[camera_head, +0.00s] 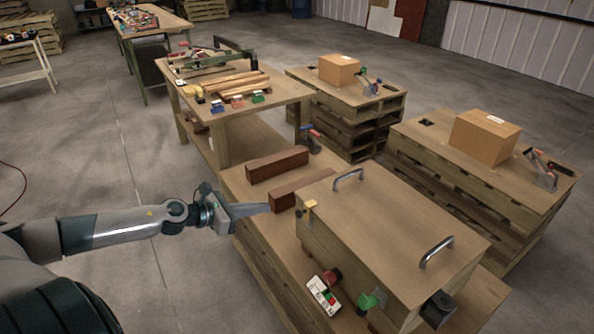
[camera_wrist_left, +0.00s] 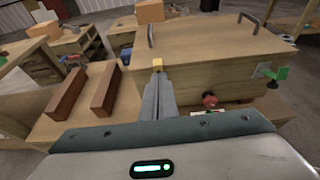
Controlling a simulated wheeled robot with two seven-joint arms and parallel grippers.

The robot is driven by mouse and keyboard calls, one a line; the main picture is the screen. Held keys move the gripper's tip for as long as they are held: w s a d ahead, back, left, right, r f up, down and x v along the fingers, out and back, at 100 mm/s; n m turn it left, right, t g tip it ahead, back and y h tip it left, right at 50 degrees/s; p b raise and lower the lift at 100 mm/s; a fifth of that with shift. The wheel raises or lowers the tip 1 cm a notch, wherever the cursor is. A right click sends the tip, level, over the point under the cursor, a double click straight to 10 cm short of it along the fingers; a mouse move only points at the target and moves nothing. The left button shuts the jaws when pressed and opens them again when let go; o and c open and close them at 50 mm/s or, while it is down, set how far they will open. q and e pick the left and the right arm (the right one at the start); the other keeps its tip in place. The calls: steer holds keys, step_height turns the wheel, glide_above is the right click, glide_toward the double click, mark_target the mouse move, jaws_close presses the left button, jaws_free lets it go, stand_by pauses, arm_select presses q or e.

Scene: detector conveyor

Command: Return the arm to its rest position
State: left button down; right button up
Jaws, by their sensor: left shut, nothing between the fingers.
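My left arm comes in from the left in the head view. Its gripper (camera_head: 252,210) is shut and empty, beside the left edge of the low pallet table. In the left wrist view the shut fingers (camera_wrist_left: 158,85) point forward at the near corner of the wooden box (camera_head: 385,225), near a small yellow block (camera_head: 309,205). From these views I cannot tell whether the fingertips touch anything. The box, with two metal handles, also shows in the left wrist view (camera_wrist_left: 215,50). My right gripper is not in view.
A red button and a green clamp (camera_head: 370,301) are on the box's front side. A workbench (camera_head: 190,80) and two pallet stacks with cardboard boxes (camera_head: 484,137) stand behind.

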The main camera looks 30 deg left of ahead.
arm_select(q)
steer(key=s+a+f+n+y, duration=0.25)
steer(key=f+n, duration=0.35)
steer(key=f, duration=0.3)
steer(key=s+a+f+n+g+y, duration=0.1)
steer(key=s+a+f+n, duration=0.15)
steer(key=f+n, duration=0.45)
steer(key=s+a+f+n+y, duration=0.2)
steer(key=s+f+n, duration=0.15)
steer(key=f, duration=0.75)
steer(key=s+d+f+n+g+y, duration=0.1)
steer(key=s+d+f+n+g, duration=0.15)
steer(key=s+f+n, duration=0.45)
steer(key=s+d+f+n+g, duration=0.1)
steer(key=s+d+f+n, duration=0.25)
steer(key=f, duration=0.65)
steer(key=s+d+f+n+g, duration=0.2)
steer(key=s+d+f, duration=0.3)
steer(key=s+d, duration=0.3)
steer(key=s+d+f+n+g+h, duration=0.1)
steer(key=s+d+f+n, duration=0.4)
steer(key=s+d, duration=0.4)
steer(key=s+d+f+n+g, duration=0.2)
steer(key=s+d+f+n, duration=0.2)
steer(key=s+d+f, duration=0.3)
steer(key=shift+s+d+g, duration=0.35)
steer(key=shift+s+d, duration=0.5)
steer(key=shift+d, duration=0.15)
steer(key=shift+f+h, duration=0.1)
steer(key=shift+h, duration=0.15)
